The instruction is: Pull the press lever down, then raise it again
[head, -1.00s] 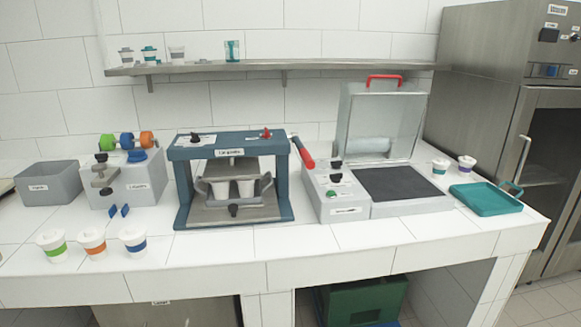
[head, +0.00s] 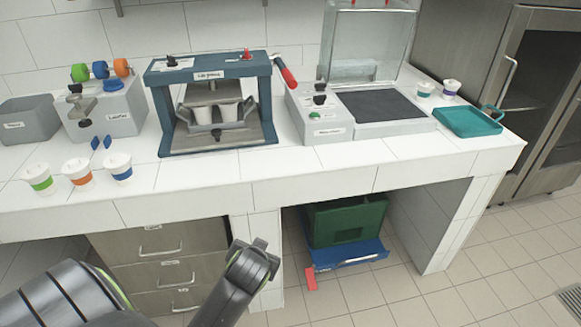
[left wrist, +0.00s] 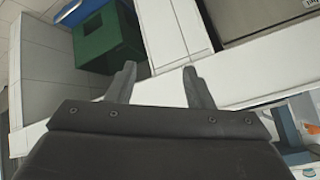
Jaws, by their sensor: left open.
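In the left wrist view my left gripper (left wrist: 160,85) is open and empty, fingers apart, in front of the counter edge. The lever is well away from it. My right gripper is not seen.
A grey box machine with a raised clear lid (head: 368,45) stands right of the press, close to the lever. Several lidded cups (head: 78,171) line the counter's front left. A teal tray (head: 468,121) lies at the right. A green crate (head: 345,220) sits under the counter.

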